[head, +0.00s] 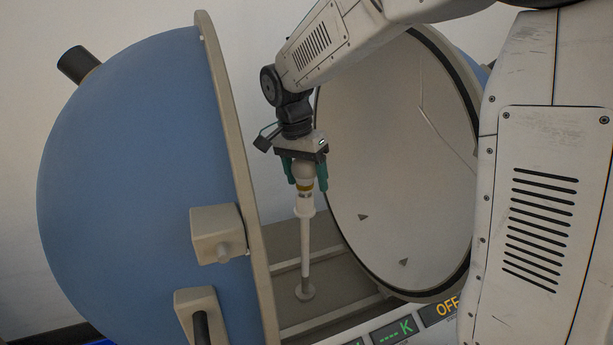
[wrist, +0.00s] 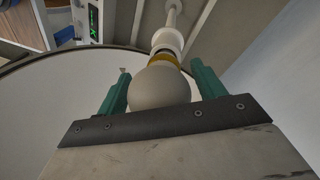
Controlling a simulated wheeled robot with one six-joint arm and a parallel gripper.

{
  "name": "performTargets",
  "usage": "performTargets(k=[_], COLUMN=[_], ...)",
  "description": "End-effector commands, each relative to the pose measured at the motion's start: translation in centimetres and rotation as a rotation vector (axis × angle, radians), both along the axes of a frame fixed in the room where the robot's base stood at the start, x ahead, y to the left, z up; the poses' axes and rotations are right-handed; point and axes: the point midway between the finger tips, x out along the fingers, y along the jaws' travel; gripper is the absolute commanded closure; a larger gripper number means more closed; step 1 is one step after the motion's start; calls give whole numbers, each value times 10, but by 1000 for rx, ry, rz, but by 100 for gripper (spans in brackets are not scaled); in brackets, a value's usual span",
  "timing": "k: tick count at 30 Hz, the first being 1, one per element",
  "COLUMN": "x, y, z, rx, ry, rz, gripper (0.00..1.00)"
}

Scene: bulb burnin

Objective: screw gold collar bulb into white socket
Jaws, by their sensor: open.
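The gold collar bulb (head: 304,172) stands upright, globe up, at the top of the white socket (head: 305,206), which sits on a thin white post. Its gold collar (head: 305,185) shows just above the socket. The bulb's pale globe (wrist: 160,88) is large in the wrist view, with the gold band and white socket (wrist: 168,38) beyond it. My gripper (head: 306,180) is over the bulb from above, its green fingers on either side of the globe. In the wrist view the fingers (wrist: 160,84) are apart, with a gap beside the globe. Whether the bulb's thread is seated is hard to see.
A blue hemisphere (head: 130,170) with a tan rim stands open at left. A white-lined hemisphere (head: 390,160) is close at right behind the post. The post's round foot (head: 305,292) rests on a railed base. A display panel reading OFF (head: 446,308) is at the front.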

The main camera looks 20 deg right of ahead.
Motion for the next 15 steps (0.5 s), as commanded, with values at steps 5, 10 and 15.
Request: performTargets(k=[5,10,15], x=[0,1,2], y=[1,1,0], z=[1,0,0], rx=[-1,-1,0], ry=[-2,-1,0], rz=[297,570,832], gripper=[31,31,31])
